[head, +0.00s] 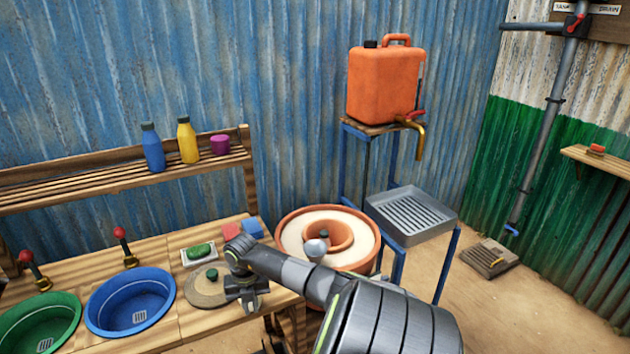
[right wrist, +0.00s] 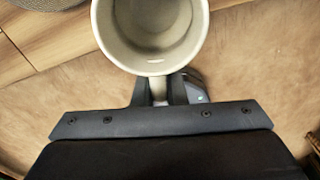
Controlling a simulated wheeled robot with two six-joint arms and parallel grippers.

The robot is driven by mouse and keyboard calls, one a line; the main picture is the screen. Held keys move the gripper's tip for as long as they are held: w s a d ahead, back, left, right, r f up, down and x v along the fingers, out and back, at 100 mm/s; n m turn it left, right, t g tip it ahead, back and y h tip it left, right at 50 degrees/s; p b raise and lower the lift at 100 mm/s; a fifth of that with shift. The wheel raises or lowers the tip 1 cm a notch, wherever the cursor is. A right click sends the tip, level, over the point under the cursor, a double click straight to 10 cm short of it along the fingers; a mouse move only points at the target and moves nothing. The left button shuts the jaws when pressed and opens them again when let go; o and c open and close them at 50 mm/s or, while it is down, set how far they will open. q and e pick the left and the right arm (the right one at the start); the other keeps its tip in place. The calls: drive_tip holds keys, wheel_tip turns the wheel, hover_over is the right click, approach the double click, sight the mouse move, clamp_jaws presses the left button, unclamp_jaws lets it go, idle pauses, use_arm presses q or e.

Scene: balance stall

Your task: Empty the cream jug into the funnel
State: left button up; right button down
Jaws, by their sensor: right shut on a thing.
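The cream jug (right wrist: 150,62) is at the top of the right wrist view, its round mouth towards the camera. My right gripper (right wrist: 160,92) is shut on its handle, a finger on each side. I cannot tell what is inside the jug. In the head view my right gripper (head: 247,294) is low by the right end of the wooden counter, beside a round lid (head: 207,290); the jug cannot be made out there. I cannot make out a funnel for sure; a small pale rounded thing (head: 316,248) shows in front of the clay pot. My left gripper is not in view.
The wide clay pot (head: 365,228) stands right of the counter (head: 150,248), behind my right arm. A green basin (head: 40,322) and a blue basin (head: 131,302) sit at left. An orange canister (head: 384,84) stands on a blue stand with a grey tray (head: 412,214).

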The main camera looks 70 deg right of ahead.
drive_tip(key=s+d+r+m+p, duration=0.1)
drive_tip(key=s+d+m, duration=0.5)
drive_tip(key=d, duration=0.4)
drive_tip(key=shift+d+r+m, duration=0.2)
drive_tip(key=shift+d+m, duration=0.05)
drive_tip(key=shift+m, duration=0.55)
